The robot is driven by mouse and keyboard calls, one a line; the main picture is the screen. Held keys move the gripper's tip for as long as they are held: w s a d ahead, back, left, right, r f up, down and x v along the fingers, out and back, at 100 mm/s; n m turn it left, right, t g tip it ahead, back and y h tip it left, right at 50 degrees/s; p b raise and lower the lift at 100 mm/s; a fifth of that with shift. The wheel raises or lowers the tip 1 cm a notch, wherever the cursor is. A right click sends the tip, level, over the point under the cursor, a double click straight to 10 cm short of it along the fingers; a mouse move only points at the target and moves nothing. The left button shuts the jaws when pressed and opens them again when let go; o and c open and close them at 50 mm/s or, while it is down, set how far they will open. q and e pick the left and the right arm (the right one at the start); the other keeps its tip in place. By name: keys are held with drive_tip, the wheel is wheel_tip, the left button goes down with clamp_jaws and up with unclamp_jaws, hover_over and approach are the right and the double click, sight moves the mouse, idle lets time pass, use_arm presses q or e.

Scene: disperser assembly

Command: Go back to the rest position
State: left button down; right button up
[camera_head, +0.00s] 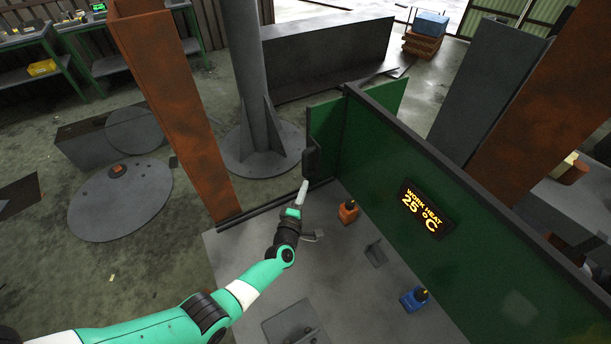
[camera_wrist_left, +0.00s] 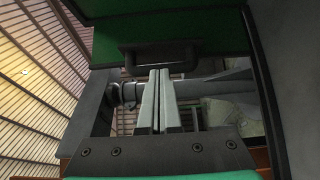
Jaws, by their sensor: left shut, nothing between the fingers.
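My left gripper (camera_head: 304,187) is at the end of my green and white arm, which comes in from the lower left. Its tip is just below the dark handle (camera_head: 310,161) on the edge of a green panel (camera_head: 324,130). In the left wrist view, the two grey fingers of my left gripper (camera_wrist_left: 160,73) lie together with nothing between them. The dark handle (camera_wrist_left: 185,50) is just beyond the fingertips there; I cannot tell whether they touch. My right gripper is not in view.
A long green wall (camera_head: 440,190) with a lit temperature display (camera_head: 427,209) stands to the right of my gripper. An orange bottle-like item (camera_head: 348,212) and a blue one (camera_head: 414,299) stand on the grey table (camera_head: 350,270). A rusty column (camera_head: 170,100) rises to the left.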

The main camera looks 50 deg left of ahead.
use_arm(q)
drive_tip(key=shift+s+d, duration=0.15)
drive_tip(key=shift+s, duration=0.1)
